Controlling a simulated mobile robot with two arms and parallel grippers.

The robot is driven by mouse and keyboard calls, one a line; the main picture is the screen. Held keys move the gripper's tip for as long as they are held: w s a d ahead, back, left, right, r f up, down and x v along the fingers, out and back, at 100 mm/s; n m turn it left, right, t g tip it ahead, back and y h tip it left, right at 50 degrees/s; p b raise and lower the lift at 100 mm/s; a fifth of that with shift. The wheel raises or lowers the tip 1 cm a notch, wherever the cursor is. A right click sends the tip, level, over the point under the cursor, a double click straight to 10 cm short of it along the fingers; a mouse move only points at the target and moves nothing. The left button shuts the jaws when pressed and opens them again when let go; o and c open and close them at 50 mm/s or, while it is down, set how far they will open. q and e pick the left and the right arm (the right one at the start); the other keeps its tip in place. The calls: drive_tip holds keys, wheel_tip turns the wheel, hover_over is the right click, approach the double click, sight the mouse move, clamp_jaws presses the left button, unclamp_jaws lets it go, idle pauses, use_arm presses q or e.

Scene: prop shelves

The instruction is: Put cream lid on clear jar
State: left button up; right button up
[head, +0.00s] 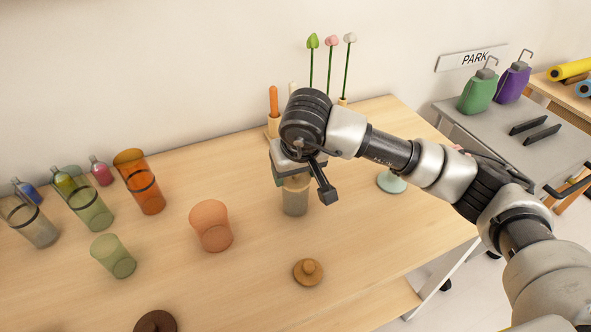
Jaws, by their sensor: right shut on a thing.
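The clear jar (295,204), greyish and see-through, stands upright on the wooden table, below my right gripper. My right gripper (296,173) points down over the jar's mouth and is shut on a cream piece that I take to be the cream lid (296,182). The lid is partly hidden by the gripper, and I cannot tell whether it is fully seated on the rim. My left gripper is not in view.
A tan knobbed lid (308,271) and a dark brown lid (155,322) lie in front. An orange cup (211,226), a green cup (113,256) and several tinted vessels stand left. Stemmed flowers (330,65) stand behind. A pale green stand (391,182) is right of the jar.

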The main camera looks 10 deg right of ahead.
drive_tip(key=shift+f+b, duration=0.1)
drive_tip(key=shift+b, duration=0.2)
idle(0.4)
drive_tip(key=o, duration=1)
drive_tip(key=b+v, duration=0.1)
drive_tip(key=v, duration=1)
